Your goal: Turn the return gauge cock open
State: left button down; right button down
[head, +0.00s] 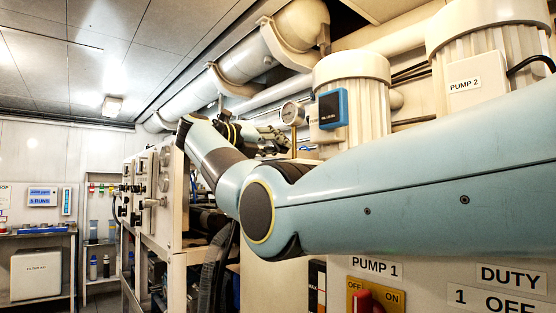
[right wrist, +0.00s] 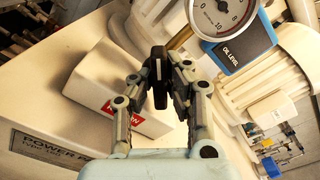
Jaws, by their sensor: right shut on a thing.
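My right gripper (head: 268,134) reaches in over the machinery, beside a round gauge (head: 292,113) on a brass-coloured stem. In the right wrist view, my right gripper (right wrist: 166,78) is shut on a small black handle (right wrist: 159,72), which looks like the gauge cock's lever. The handle stands roughly upright in that picture, between the two fingertips. The gauge dial (right wrist: 222,14) is close by, at the top right, cut by the picture edge. The cock's body is mostly hidden, so I cannot tell its open or closed position. My left gripper is not in view.
A blue-framed oil level unit (head: 333,108) sits on the ribbed pump motor (head: 360,85), right of the gauge. In the wrist view, a white box with a red label (right wrist: 120,98) lies close left of the fingers. Large pipes (head: 245,60) run overhead.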

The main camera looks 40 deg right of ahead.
jog(key=m+b, duration=0.1)
jog(key=m, duration=0.2)
jog(key=m+b, duration=0.1)
jog(key=shift+f+m+b, duration=0.3)
jog(key=shift+b, duration=0.05)
jog(key=m+b, duration=0.1)
jog(key=m, duration=0.3)
jog(key=shift+r+b, duration=0.1)
jog(key=shift+b, duration=0.2)
jog(key=shift+m, duration=0.3)
jog(key=c, duration=1.6)
grip_release()
jog(key=shift+r, duration=0.1)
jog(key=shift+a, duration=0.1)
jog(key=a, duration=1.2)
jog(key=shift+s, duration=0.45)
